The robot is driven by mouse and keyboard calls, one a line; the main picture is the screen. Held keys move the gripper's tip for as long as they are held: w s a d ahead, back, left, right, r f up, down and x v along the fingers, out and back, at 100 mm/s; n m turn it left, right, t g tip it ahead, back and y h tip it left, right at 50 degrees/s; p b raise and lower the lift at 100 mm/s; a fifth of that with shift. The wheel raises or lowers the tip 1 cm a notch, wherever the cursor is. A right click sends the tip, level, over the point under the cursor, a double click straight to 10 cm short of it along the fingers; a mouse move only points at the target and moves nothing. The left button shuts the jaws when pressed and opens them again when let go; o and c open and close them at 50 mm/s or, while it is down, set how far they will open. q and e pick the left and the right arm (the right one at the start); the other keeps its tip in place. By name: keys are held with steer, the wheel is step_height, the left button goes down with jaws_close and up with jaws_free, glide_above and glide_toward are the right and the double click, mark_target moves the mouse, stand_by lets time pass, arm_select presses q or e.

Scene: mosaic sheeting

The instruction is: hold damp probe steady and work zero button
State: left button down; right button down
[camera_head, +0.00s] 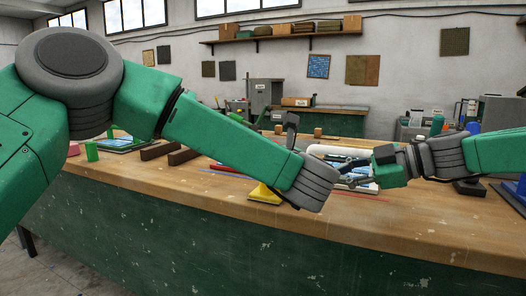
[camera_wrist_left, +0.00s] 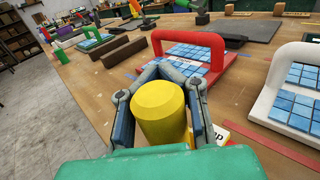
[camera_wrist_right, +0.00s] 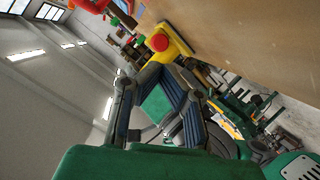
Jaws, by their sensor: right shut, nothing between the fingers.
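The damp probe (camera_wrist_left: 160,110) is a thick yellow cylinder between the two fingers of my left gripper (camera_wrist_left: 165,78), which looks shut on it. In the head view only a yellow base (camera_head: 264,193) shows on the bench, beside my left wrist; the left fingers are hidden there. In the right wrist view a round red button (camera_wrist_right: 159,42) stands out on a yellow body (camera_wrist_right: 176,38), just beyond my right gripper (camera_wrist_right: 150,82). The right gripper is shut and empty. In the head view it reaches in from the right, close to my left wrist; contact with the button cannot be told.
A red-handled float with blue tiles (camera_wrist_left: 214,48) and a white-handled one (camera_wrist_left: 260,100) lie on the wooden bench (camera_head: 420,225). Dark bars (camera_wrist_left: 124,50) and a grey slab (camera_wrist_left: 246,29) lie farther off. The bench front is mostly clear.

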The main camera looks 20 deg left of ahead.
mark_target(341, 194)
stand_by(0.6)
steer(key=shift+w+a+f, duration=0.1)
steer(key=shift+w+f, duration=0.05)
steer(key=shift+f, duration=0.15)
steer(key=w+f+t+h, duration=0.3)
steer(key=shift+w+a+m+t+h, duration=0.1)
steer(key=shift+w+m+t+h, duration=0.05)
steer(key=shift+m+t+h, duration=0.2)
steer(key=t, duration=0.1)
steer(key=w+n+t+h, duration=0.1)
steer(key=w+d+t+h, duration=0.1)
steer(key=shift+f, duration=0.25)
steer(key=n, duration=0.1)
steer(key=d+n+t, duration=0.1)
steer(key=s+n+t, duration=0.1)
steer(key=n, duration=0.1)
steer(key=shift+s+d, duration=0.1)
steer(key=shift+d, duration=0.15)
steer(key=s+n, duration=0.1)
steer(key=n, duration=0.1)
steer(key=s+n+t+y, duration=0.1)
steer(key=s+n, duration=0.1)
steer(key=shift+s+d+r+y, duration=0.15)
steer(key=shift+s+r+y, duration=0.05)
steer(key=shift+y, duration=0.05)
steer(key=shift+s+n+y, duration=0.3)
steer(key=shift+s+n, duration=0.15)
steer(key=shift+n, duration=0.2)
